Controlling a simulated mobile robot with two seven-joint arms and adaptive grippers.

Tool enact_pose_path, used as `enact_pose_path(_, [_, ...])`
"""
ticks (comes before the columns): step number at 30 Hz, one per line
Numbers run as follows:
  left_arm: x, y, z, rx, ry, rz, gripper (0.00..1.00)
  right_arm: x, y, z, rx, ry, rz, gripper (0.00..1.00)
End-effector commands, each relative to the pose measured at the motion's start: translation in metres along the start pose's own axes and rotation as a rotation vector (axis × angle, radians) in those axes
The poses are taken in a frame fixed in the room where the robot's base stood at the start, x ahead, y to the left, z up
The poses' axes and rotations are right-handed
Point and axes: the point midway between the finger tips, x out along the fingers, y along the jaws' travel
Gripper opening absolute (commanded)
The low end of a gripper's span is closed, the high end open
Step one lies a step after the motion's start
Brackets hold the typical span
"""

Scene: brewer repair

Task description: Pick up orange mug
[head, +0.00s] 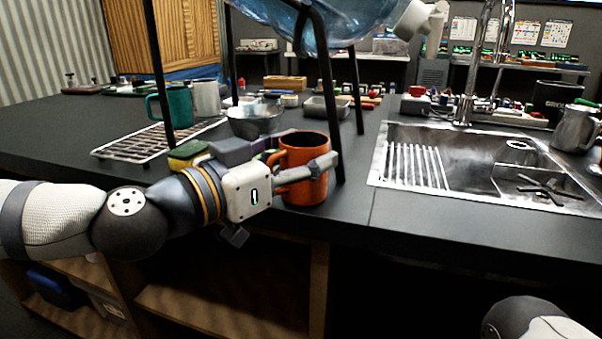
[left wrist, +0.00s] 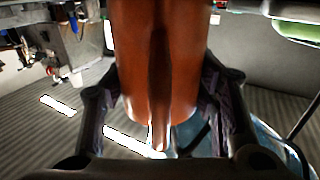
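The orange mug (head: 309,188) is upright at the counter's front edge, between the dark stand's legs. Its handle points left, toward my left gripper's palm. My left gripper (head: 306,168) reaches it from the left, with one finger across the mug's near side; the far finger is largely hidden. In the left wrist view the mug (left wrist: 186,50) fills the space between the two dark finger pads, which appear to press on its sides. The handle lies between the fingers. No clear gap shows under the mug. My right gripper is out of view; only part of that arm shows at bottom right.
A black stand (head: 328,85) holds a large blue bottle (head: 345,20) over the mug. A sponge (head: 187,154), a metal bowl (head: 256,121), a drying rack (head: 130,147) and a teal mug (head: 178,108) lie left and behind. A sink (head: 460,160) is at right.

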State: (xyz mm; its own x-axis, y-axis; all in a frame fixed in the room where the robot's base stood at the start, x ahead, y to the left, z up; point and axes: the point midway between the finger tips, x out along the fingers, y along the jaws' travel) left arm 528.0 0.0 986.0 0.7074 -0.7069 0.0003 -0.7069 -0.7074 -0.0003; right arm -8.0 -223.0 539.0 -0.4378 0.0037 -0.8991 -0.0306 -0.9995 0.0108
Motion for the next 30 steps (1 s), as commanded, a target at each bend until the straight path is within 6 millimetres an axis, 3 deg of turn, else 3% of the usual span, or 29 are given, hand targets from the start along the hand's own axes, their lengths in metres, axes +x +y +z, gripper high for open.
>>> enact_pose_path(1, [0.000, 0.000, 0.000, 0.000, 0.000, 0.000, 0.33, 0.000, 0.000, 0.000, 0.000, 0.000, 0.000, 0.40])
enact_pose_path(3, [0.000, 0.000, 0.000, 0.000, 0.000, 0.000, 0.19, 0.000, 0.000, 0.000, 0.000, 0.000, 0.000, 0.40])
enact_pose_path(16, [0.000, 0.000, -0.008, 0.003, 0.002, 0.000, 0.19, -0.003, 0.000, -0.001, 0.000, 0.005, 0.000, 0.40])
enact_pose_path(23, [-0.001, 0.000, -0.038, 0.006, 0.006, -0.001, 0.19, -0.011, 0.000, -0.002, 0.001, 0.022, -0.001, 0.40])
enact_pose_path(30, [-0.019, 0.024, -0.072, 0.008, 0.007, 0.002, 0.19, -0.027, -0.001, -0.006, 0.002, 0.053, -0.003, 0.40])
